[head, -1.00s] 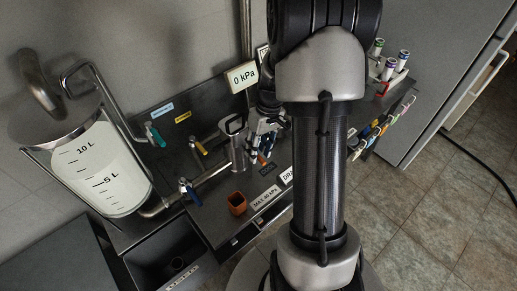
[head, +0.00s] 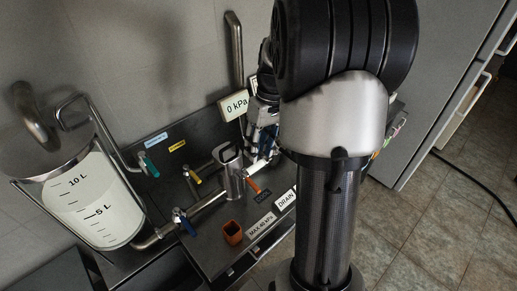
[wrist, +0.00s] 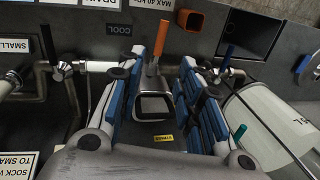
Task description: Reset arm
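My gripper (wrist: 164,60) is open in the wrist view, its blue-padded fingers spread to either side. Between them, beyond the tips, show a steel cup-like fitting (wrist: 153,105) and an orange valve handle (wrist: 155,50). Nothing appears held, and I cannot tell whether a finger touches the fitting. In the head view my gripper (head: 262,138) is partly hidden behind my arm, just right of the steel fitting (head: 232,172) and above the orange handle (head: 253,184).
A clear tank (head: 92,205) with a litre scale stands at left, piped to the panel. Blue (head: 183,222), yellow (head: 195,178) and teal (head: 150,165) handles, an orange square cup (head: 232,233) and a 0 kPa sign (head: 236,106) are close by. Open floor (head: 440,220) lies right.

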